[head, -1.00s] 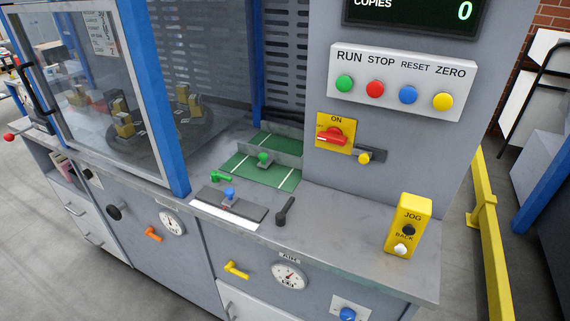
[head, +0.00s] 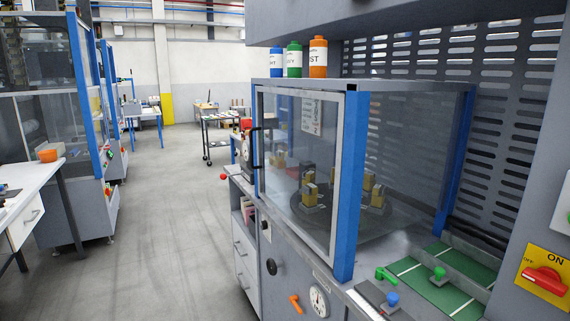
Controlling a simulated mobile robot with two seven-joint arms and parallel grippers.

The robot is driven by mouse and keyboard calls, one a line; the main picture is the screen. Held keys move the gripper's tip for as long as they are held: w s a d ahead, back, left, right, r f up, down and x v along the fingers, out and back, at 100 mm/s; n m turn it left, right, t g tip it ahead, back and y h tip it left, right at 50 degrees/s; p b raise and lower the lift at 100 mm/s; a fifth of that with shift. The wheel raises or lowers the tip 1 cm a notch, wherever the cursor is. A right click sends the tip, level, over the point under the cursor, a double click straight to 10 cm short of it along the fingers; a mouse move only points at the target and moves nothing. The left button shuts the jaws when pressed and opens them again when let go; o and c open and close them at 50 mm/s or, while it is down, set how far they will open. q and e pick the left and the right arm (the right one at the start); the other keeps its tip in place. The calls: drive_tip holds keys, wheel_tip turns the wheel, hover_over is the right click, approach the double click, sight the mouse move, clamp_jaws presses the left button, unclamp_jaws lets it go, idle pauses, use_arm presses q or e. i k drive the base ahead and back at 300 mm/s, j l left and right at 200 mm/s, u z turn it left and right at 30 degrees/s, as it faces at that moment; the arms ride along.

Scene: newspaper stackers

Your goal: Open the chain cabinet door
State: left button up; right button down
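No door in view carries a readable chain label, so I cannot tell which one is the chain cabinet door. The stacker has a framed clear door (head: 285,195) with a black bar handle (head: 256,148) on its left edge; it looks shut. The panel's lower part is cut off by the frame. Neither of my grippers is in view.
A clear aisle (head: 180,200) runs along the left of the stacker. A white table (head: 25,185) and another blue-framed machine (head: 75,130) stand beyond it. Several bottles stand on the stacker's top, including an orange one (head: 318,58). A red rotary switch (head: 545,281) is at right.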

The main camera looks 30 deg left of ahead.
sight(329, 258)
drive_tip(key=i+j, duration=0.15)
drive_tip(key=j, duration=0.2)
drive_tip(key=i+j+z, duration=0.1)
drive_tip(key=j, duration=0.25)
drive_tip(key=i+j, duration=0.15)
drive_tip(key=j, duration=0.2)
drive_tip(key=i+j, duration=0.1)
drive_tip(key=j, duration=0.3)
drive_tip(key=i+j+z, duration=0.1)
drive_tip(key=j, duration=0.25)
drive_tip(key=i+j, duration=0.15)
drive_tip(key=j, duration=0.25)
